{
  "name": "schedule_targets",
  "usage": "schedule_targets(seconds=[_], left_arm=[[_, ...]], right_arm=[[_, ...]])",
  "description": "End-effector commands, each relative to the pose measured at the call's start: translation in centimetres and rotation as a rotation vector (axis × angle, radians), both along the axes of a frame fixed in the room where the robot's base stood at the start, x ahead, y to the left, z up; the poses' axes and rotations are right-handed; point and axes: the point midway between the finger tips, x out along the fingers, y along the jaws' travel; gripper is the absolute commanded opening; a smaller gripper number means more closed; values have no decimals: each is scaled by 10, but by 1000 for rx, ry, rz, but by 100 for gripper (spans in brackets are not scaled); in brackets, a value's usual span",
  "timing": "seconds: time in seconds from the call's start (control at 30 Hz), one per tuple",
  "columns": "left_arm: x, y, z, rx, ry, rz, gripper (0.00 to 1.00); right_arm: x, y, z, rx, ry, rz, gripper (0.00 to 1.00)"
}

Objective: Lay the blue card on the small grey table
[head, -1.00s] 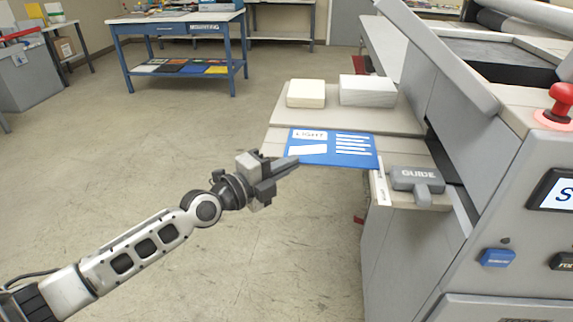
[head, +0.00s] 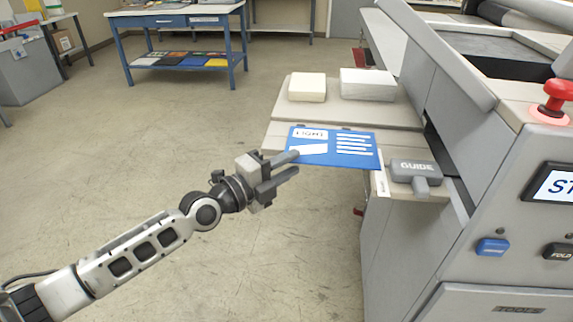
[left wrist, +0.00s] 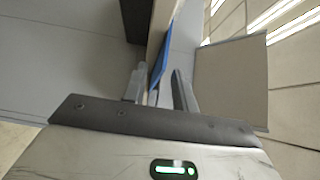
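The blue card (head: 350,152), with white print, lies flat on the machine's feed shelf (head: 287,137), its near edge jutting past the shelf. My left gripper (head: 297,163) is at the card's near left corner, one finger above the other. In the left wrist view, the card's edge (left wrist: 161,64) shows between the parted fingers (left wrist: 158,80), with gaps visible. My right gripper is not in view. I cannot tell any small grey table apart from the machine's grey shelves.
Two pale paper stacks (head: 307,87) (head: 368,84) sit behind the card. A grey guide block (head: 414,171) stands right of it. The machine (head: 415,250) with a red button (head: 556,95) fills the right. A blue bench (head: 180,20) stands behind.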

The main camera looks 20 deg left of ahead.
Motion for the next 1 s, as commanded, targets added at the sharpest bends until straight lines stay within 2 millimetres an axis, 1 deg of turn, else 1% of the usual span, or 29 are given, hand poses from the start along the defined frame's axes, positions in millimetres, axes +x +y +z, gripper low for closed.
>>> schedule_targets(seconds=[0.17,0.3,0.37,0.53,0.7,0.8,1.0], left_arm=[[0,1,0,1,0,0,28],[-9,6,-2,4,1,2,28],[-17,11,-3,6,2,1,28],[-52,28,-4,9,4,-3,28],[-81,46,-3,6,6,0,28],[-97,53,-2,6,6,-4,28],[-121,67,-1,4,5,-2,28]], right_arm=[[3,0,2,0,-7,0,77],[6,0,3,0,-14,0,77],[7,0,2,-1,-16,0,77],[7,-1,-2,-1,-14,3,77],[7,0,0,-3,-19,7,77],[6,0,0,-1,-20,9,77],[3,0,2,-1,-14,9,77]])
